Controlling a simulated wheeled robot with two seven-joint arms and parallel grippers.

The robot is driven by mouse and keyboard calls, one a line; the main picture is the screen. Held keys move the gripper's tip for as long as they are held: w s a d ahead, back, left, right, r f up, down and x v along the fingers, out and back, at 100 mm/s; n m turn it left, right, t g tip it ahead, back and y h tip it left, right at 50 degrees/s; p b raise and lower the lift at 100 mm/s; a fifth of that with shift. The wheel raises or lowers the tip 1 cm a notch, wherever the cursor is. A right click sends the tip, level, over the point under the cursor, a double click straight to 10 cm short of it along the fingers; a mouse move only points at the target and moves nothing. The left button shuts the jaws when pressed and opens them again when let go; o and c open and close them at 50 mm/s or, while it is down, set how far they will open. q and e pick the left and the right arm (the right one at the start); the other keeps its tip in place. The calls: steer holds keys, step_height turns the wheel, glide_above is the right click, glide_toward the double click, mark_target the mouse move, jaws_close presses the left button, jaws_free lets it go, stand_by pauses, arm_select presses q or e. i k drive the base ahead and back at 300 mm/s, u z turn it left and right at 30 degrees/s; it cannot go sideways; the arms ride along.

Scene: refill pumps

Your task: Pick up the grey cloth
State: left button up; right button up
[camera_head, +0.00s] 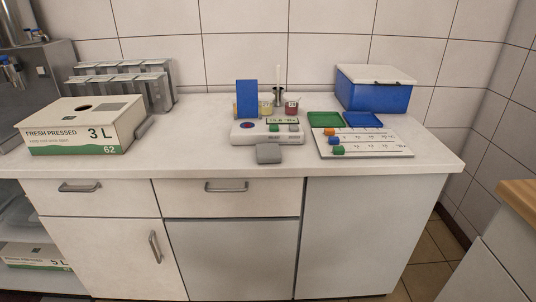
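The grey cloth (268,153) appears as a small grey folded square on the counter near its front edge. It lies just in front of the white device with a small display (250,137). Nothing covers it from above. Neither my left gripper nor my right gripper shows in the head view.
On the white counter (210,158), a juice box (80,127) and a grey rack (120,80) stand at left. A blue bin with a white lid (372,97) stands at back right. A white board with coloured blocks (370,145) lies right of the cloth. Counter left of the cloth is clear.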

mark_target(266, 152)
steer(key=z, duration=1.3)
steer(key=i, duration=0.5)
steer(key=u, duration=2.3)
